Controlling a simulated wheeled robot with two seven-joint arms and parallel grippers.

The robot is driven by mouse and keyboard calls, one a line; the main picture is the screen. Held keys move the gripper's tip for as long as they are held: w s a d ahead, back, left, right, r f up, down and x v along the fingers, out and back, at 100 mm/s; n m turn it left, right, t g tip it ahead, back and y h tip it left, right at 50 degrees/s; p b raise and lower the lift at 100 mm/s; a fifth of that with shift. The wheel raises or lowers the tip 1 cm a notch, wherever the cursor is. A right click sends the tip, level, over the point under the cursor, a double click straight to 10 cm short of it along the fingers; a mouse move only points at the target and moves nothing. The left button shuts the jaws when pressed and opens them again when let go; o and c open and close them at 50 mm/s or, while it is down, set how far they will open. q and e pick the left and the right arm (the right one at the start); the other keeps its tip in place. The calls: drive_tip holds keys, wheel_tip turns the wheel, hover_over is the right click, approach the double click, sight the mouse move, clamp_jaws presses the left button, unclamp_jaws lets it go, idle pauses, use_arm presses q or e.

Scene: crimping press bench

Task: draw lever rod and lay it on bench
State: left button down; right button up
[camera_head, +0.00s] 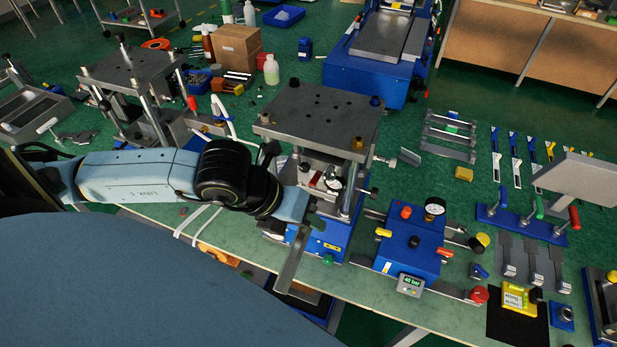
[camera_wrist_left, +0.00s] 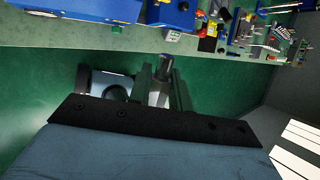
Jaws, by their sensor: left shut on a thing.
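The lever rod (camera_head: 288,264) is a grey metal bar. In the head view it slants down from my left gripper (camera_head: 311,222), past the bench's front edge. The left gripper is in front of the crimping press (camera_head: 318,105), which has steel plates and a blue base. In the left wrist view the rod's grey end (camera_wrist_left: 165,68) shows between the two dark fingers of the left gripper (camera_wrist_left: 161,88), which is shut on it. I cannot tell whether the rod touches the press. My right gripper is not in view.
A blue pump unit (camera_head: 410,243) with a gauge and a 40 bar display stands right of the press. Another steel press frame (camera_head: 127,70) stands at the left. Clamps and small tools crowd the right side. The green bench top (camera_head: 425,190) has bare patches behind the pump.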

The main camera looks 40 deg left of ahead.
sight(295, 251)
use_arm(q)
drive_tip(key=shift+s+d+p, duration=0.2)
drive_tip(key=shift+s+p, duration=0.1)
drive_tip(key=shift+s, duration=0.45)
drive_tip(key=shift+s+d+p, duration=0.15)
drive_tip(key=shift+s+p, duration=0.15)
drive_tip(key=shift+s, duration=0.4)
drive_tip(key=shift+s+d+r+p, duration=0.15)
drive_tip(key=shift+s+p, duration=0.4)
drive_tip(key=shift+p, duration=0.15)
drive_tip(key=shift+s+d+p, duration=0.2)
drive_tip(key=shift+s+p, duration=0.4)
drive_tip(key=shift+s, duration=0.35)
drive_tip(key=shift+f, duration=0.2)
drive_tip(key=shift+w, duration=0.1)
